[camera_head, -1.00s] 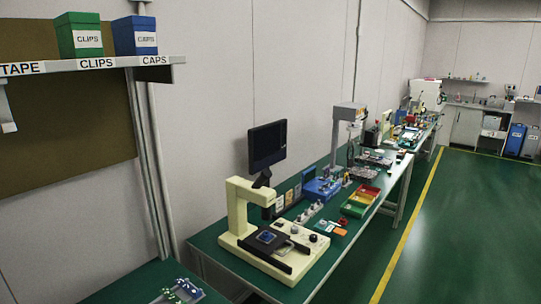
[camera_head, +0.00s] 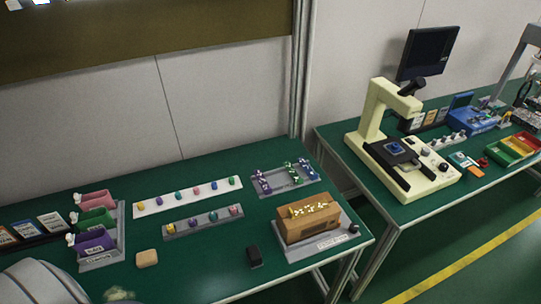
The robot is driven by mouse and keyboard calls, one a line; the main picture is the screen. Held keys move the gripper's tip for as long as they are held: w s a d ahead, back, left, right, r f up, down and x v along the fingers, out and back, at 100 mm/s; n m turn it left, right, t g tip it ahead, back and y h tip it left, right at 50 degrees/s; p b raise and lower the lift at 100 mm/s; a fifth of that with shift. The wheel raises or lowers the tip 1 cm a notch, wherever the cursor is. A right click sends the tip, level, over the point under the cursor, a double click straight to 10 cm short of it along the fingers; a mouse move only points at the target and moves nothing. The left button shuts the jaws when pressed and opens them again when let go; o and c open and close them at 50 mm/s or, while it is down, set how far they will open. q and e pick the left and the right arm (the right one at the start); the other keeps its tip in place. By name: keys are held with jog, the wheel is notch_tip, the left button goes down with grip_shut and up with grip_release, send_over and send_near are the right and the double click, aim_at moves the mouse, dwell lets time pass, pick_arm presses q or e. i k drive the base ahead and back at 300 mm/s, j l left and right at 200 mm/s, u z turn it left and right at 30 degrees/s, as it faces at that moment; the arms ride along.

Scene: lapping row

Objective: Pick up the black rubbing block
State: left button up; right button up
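A small black block (camera_head: 254,256), which looks like the black rubbing block, lies on the green bench top. It is left of the brown box on a grey base and right of a tan block. Nothing touches it. A pale rounded part of my own body shows at the bottom left corner. Neither of my grippers is in view.
The brown box (camera_head: 308,218) stands at the bench's right end. A tan block (camera_head: 147,258) lies to the left, near pink, green and purple bins (camera_head: 93,241). Strips (camera_head: 187,196) with coloured knobs lie behind. Bench top between the two blocks is clear. A cream microscope (camera_head: 371,125) stands on the adjacent bench.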

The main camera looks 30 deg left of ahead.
aim_at(254, 255)
jog(key=u, duration=0.95)
